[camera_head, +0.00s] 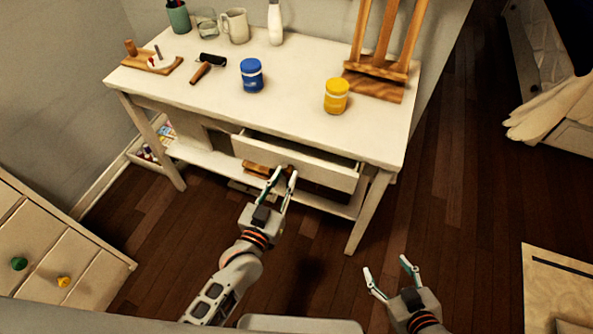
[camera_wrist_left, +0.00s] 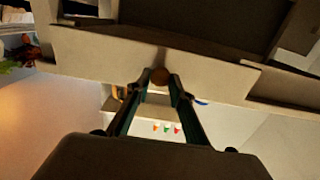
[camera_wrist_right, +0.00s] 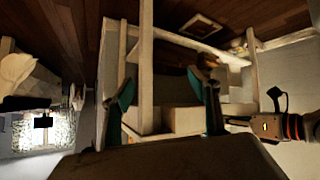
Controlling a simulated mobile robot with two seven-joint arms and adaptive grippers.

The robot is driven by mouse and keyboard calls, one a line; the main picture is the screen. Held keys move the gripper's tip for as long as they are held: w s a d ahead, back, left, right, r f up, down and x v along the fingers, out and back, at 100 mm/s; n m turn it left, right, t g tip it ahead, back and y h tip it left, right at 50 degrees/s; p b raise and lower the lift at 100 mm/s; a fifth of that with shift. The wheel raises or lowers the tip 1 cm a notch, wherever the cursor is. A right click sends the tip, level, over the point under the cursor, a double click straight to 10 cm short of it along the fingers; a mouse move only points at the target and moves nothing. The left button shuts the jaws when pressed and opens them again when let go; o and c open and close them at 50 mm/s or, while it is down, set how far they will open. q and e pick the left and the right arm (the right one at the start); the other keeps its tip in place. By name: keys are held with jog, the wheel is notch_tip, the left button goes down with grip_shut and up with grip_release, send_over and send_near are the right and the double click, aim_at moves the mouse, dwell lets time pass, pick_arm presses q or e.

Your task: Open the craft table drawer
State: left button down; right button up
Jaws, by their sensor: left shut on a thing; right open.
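The white craft table (camera_head: 190,88) has one drawer (camera_head: 325,175) in its front, and the drawer is pulled part way out, with its dark inside showing. My left gripper (camera_head: 284,176) is at the drawer front. In the left wrist view its fingers are closed on a round brown knob (camera_wrist_left: 159,76) at the middle of the drawer front (camera_wrist_left: 110,55).
On the tabletop stand a blue jar (camera_head: 252,76), a yellow jar (camera_head: 336,96), a roller (camera_head: 207,66), a mug (camera_head: 235,25) and a wooden easel (camera_head: 375,85). A white dresser (camera_head: 60,245) stands at the left. Wooden floor (camera_head: 460,190) to the right is clear.

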pick_arm(q)
jog(key=p+v, duration=0.5)
jog(key=v, duration=1.3)
pick_arm(e)
jog(key=r, duration=0.2)
jog(key=a+r, duration=0.1)
jog(key=r, duration=0.1)
jog(key=shift+s+a+r, duration=0.1)
jog(key=shift+s+r, duration=0.05)
pick_arm(q)
jog(key=shift+r, duration=0.1)
pick_arm(e)
jog(key=shift+r, duration=0.15)
pick_arm(q)
jog(key=c, duration=1.8)
grip_release()
jog(key=v, duration=1.2)
jog(key=shift+s, duration=0.1)
